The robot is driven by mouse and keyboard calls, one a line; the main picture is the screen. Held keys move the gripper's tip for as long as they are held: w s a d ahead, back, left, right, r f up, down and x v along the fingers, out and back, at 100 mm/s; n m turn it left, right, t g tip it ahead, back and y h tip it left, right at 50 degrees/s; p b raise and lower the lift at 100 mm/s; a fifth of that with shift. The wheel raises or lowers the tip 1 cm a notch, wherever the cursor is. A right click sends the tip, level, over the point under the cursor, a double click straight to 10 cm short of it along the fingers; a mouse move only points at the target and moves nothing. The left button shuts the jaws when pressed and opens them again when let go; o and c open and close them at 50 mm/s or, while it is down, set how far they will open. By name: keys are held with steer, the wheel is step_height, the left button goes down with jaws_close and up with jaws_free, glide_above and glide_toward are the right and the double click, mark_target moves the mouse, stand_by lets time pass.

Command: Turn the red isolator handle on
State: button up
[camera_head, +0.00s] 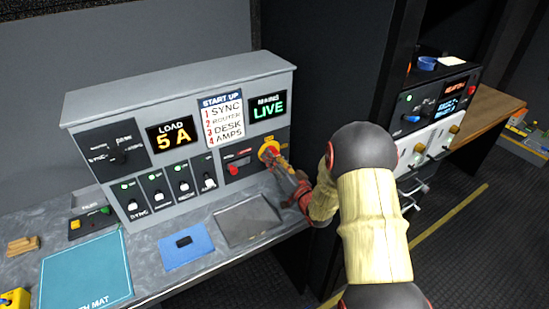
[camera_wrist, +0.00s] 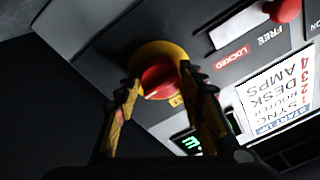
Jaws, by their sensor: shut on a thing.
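The red isolator handle (camera_wrist: 160,80) sits on a round yellow plate (camera_wrist: 157,52) on the right part of the grey panel. My gripper (camera_wrist: 158,88) is shut on the handle, one finger on each side of it. In the head view my gripper (camera_head: 281,168) reaches the panel from the right and mostly hides the handle; the yellow plate (camera_head: 268,150) shows there. A green "MAINS LIVE" display (camera_head: 267,106) is lit above the handle.
Several switches with green lamps line the panel's lower left. A grey tray (camera_head: 247,222), blue pad (camera_head: 186,246) and teal mat (camera_head: 86,272) lie on the desk.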

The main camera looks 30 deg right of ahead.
steer(key=shift+m, duration=0.3)
steer(key=o, duration=1.1)
steer(key=shift+o, duration=0.4)
steer(key=s+f, duration=0.1)
steer(key=s, duration=1.1)
steer(key=shift+d+f, duration=0.2)
steer(key=shift+w, duration=0.1)
